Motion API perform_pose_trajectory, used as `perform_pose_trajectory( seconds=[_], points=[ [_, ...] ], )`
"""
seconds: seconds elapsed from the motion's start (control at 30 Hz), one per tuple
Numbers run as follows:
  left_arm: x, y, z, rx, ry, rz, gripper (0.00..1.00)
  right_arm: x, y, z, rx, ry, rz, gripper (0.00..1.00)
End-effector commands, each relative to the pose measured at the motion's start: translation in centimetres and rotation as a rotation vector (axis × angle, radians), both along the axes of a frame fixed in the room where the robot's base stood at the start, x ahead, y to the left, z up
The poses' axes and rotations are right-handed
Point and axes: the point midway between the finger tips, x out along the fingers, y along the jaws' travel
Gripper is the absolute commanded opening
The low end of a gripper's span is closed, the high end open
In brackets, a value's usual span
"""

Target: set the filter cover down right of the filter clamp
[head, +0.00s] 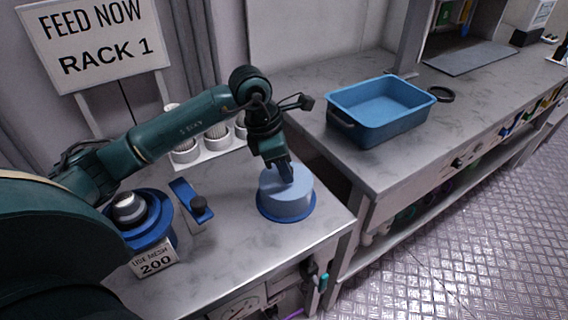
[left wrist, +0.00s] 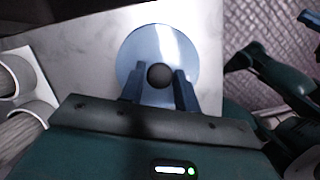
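The filter cover (head: 286,196) is a light blue round drum with a darker blue rim at its foot. It stands upright on the left table, to the right of the filter clamp (head: 189,200), a blue bar with a black knob. My left gripper (head: 285,172) is over the cover, pointing down. In the left wrist view its two fingers (left wrist: 159,80) stand on either side of the cover's dark round knob (left wrist: 160,75) and seem to touch it. The cover (left wrist: 157,45) fills the middle there.
A blue round filter housing (head: 150,235) with a metal dome stands left of the clamp, behind a "USE MESH 200" sign (head: 154,260). White cups (head: 186,150) stand at the back. A blue bin (head: 380,112) is on the right bench, across a gap.

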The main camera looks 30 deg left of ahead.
Motion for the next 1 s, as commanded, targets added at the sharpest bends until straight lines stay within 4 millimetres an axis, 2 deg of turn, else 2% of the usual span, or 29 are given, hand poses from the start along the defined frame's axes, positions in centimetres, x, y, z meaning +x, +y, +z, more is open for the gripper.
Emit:
perform_pose_trajectory(
  seconds=[0.03, 0.2, 0.43, 0.57, 1.0],
  points=[
    [0.0, 0.0, 0.0, 0.0, 0.0, 0.0, 0.36, 0.0, 0.0, 0.1, 0.0, 0.0, 0.0, 0.0],
    [0.0, 0.0, 0.0, 0.0, 0.0, 0.0, 0.5, 0.0, 0.0, 0.1, 0.0, -0.001, 0.0, 0.0],
    [0.0, 0.0, 0.1, 0.0, 0.0, 0.0, 0.5, 0.0, 0.0, 0.2, -0.001, -0.002, -0.001, 0.0],
    [0.0, 0.2, 0.9, 0.0, -0.002, 0.001, 0.5, 0.1, -0.1, 0.4, -0.006, -0.004, 0.0, 0.0],
    [-1.6, 2.3, 9.2, 0.002, -0.004, 0.0, 0.5, 0.1, -0.1, 0.3, -0.004, -0.004, 0.0, 0.0]
  ],
)
